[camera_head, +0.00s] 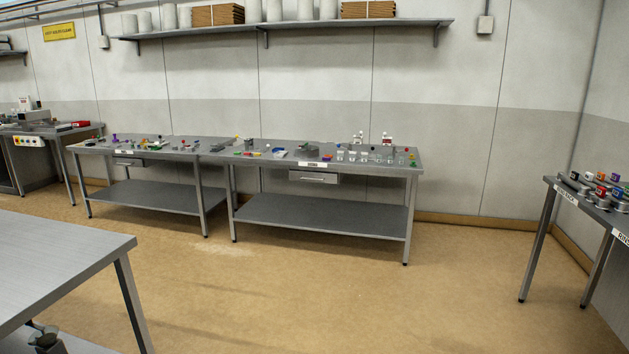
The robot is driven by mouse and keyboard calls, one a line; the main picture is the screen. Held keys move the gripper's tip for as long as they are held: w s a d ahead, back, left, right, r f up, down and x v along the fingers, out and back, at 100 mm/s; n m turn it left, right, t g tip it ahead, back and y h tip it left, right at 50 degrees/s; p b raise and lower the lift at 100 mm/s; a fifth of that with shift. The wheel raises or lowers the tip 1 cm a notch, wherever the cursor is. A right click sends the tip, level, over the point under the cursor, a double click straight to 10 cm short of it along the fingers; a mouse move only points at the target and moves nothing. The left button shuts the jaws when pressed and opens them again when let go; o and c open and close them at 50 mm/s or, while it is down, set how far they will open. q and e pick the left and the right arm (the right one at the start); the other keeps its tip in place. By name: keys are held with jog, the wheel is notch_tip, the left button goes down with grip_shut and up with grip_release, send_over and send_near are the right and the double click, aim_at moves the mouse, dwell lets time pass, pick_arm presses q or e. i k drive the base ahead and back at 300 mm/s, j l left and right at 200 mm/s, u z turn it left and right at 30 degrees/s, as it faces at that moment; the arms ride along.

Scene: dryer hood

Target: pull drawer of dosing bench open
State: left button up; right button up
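The dosing bench (324,208) is a grey steel table against the back wall, with a white label (313,164) on its front edge; the label seems to read "DOSING". Its drawer (314,177) hangs under the top, a little right of the label, with a pale bar handle on the front. The drawer front looks flush and shut. The bench stands several steps away across the floor. Neither of my grippers can be made out in this view.
A similar bench (150,195) with a small drawer adjoins on the left. A steel table corner (60,255) fills the near left. Another table (565,192) with small coloured items stands at the right. The brown floor (330,295) between them is clear. A wall shelf (290,25) runs above.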

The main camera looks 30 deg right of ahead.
aim_at(299, 175)
jog(key=i+l+z, duration=0.6)
jog(key=i+l, duration=0.25)
jog(key=i+l+z, duration=0.3)
jog(key=i, duration=0.25)
jog(key=i+l+z, duration=0.1)
jog(key=i+z, duration=0.2)
jog(key=i, duration=0.2)
jog(key=i+z, duration=0.25)
jog(key=i, duration=0.3)
jog(key=i+u, duration=0.1)
jog(key=i, duration=0.6)
jog(key=i+l+u, duration=0.1)
jog(key=i, duration=0.55)
jog(key=i+l+u, duration=0.1)
jog(key=i+l, duration=0.2)
jog(key=i, duration=0.4)
